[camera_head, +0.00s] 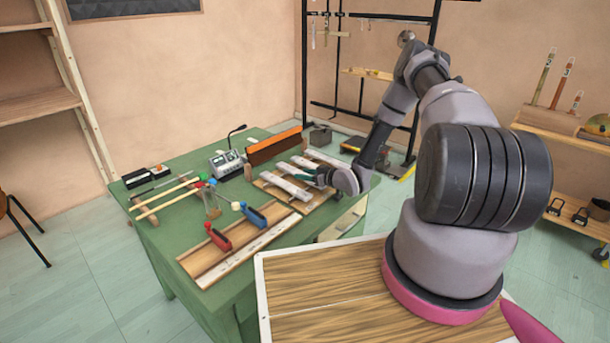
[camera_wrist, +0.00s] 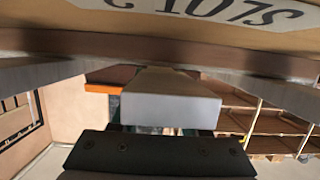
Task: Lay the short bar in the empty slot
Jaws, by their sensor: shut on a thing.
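My gripper (camera_head: 309,177) is low over the wooden bar frame (camera_head: 268,190) on the green table. In the wrist view a pale grey bar (camera_wrist: 170,95) lies between the dark gripper body (camera_wrist: 160,152) and the frame, and my gripper is shut on it. A label with "SLOT" and a number (camera_wrist: 205,12) shows upside down on the wooden frame above it. Several pale bars lie across the frame, one at its near side (camera_head: 284,186) and one at the far right (camera_head: 325,158). The arm hides part of the frame, and I cannot tell whether the held bar touches it.
A wooden-topped surface (camera_head: 330,290) is nearest me.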

